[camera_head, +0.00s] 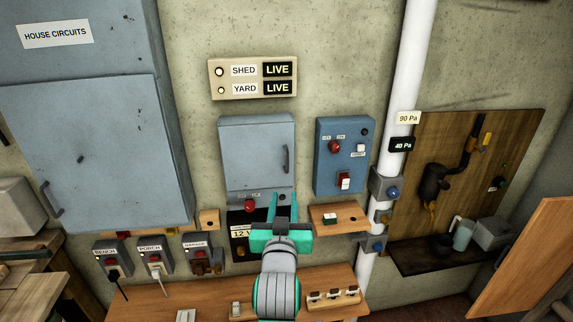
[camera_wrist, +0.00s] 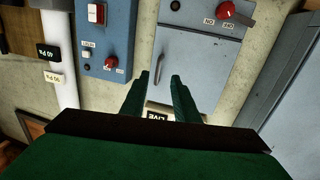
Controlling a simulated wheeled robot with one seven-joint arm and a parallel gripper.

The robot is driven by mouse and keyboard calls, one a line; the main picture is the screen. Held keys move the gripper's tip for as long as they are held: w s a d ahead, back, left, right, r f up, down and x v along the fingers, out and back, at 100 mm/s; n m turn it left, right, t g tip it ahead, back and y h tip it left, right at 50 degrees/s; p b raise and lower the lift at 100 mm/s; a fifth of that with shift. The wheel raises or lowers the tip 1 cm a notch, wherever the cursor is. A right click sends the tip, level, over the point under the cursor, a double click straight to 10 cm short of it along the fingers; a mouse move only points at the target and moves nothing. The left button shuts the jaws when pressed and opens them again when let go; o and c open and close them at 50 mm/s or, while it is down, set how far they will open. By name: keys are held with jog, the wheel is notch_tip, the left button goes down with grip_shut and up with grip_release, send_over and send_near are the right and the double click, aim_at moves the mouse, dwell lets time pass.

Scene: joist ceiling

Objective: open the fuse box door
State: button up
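A small grey-blue metal box (camera_head: 255,150) hangs on the wall in the middle, its door closed, with a dark vertical handle (camera_head: 285,159) at the door's right side. A larger grey-blue cabinet (camera_head: 90,140), labelled HOUSE CIRCUITS, hangs at left with a closed door and its own handle; I cannot tell which is the fuse box. My green gripper (camera_head: 282,207) is below the small box's handle. In the wrist view, which is upside down, my gripper (camera_wrist: 160,77) has its fingers apart. The small box's handle (camera_wrist: 159,68) appears beyond the gap between the tips; contact is not visible.
A red rotary switch (camera_head: 250,206) marked ON and OFF is on the small box's lower front. A blue control box (camera_head: 342,155) and a white pipe (camera_head: 408,90) stand to the right. A wooden shelf (camera_head: 338,217) juts out right of my gripper. A workbench (camera_head: 180,298) lies below.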

aim_at(287, 159)
jog(key=w+r, duration=0.1)
jog(key=w, duration=0.3)
jog(key=w+d+r, duration=0.1)
jog(key=w+r, duration=0.1)
jog(key=w, duration=0.2)
jog(key=w+r, duration=0.1)
jog(key=w, duration=0.2)
jog(key=shift+w+d+r, duration=0.2)
jog(key=shift+w+d, duration=0.15)
jog(key=shift+w, duration=0.05)
grip_shut()
